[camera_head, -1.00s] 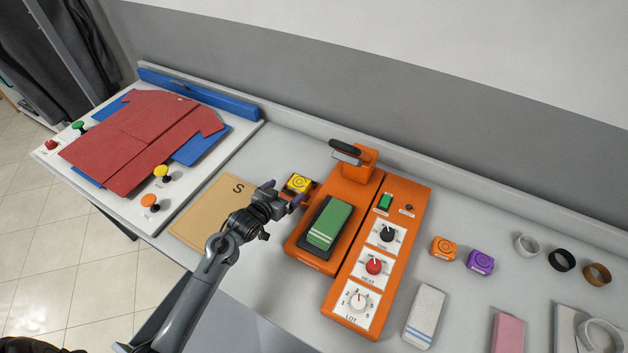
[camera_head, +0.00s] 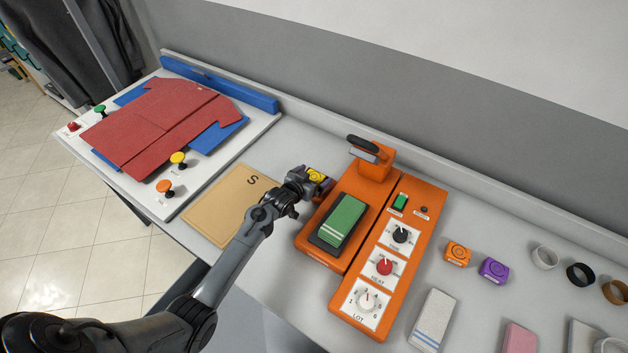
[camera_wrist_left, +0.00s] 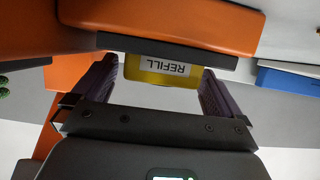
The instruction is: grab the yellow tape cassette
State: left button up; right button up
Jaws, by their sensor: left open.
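The yellow tape cassette (camera_head: 317,177) sits at the left side of the orange press machine (camera_head: 372,243), partly hidden by my gripper in the head view. In the left wrist view the cassette (camera_wrist_left: 163,72) shows its "REFILL" label between my two fingers, under a dark edge of the orange machine. My left gripper (camera_head: 312,186) is open, with one finger on each side of the cassette; it also shows in the left wrist view (camera_wrist_left: 160,90). A gap shows between the cassette and the gripper's palm. My right gripper is not in view.
An orange cassette (camera_head: 457,253) and a purple cassette (camera_head: 493,271) lie right of the machine. A tan board marked S (camera_head: 232,205) lies left of my gripper. A folded red garment (camera_head: 160,125) lies on the white board. Several rings stand at the far right.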

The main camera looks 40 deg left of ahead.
pick_arm(q)
jog(key=shift+c, duration=0.3)
jog(key=c, duration=1)
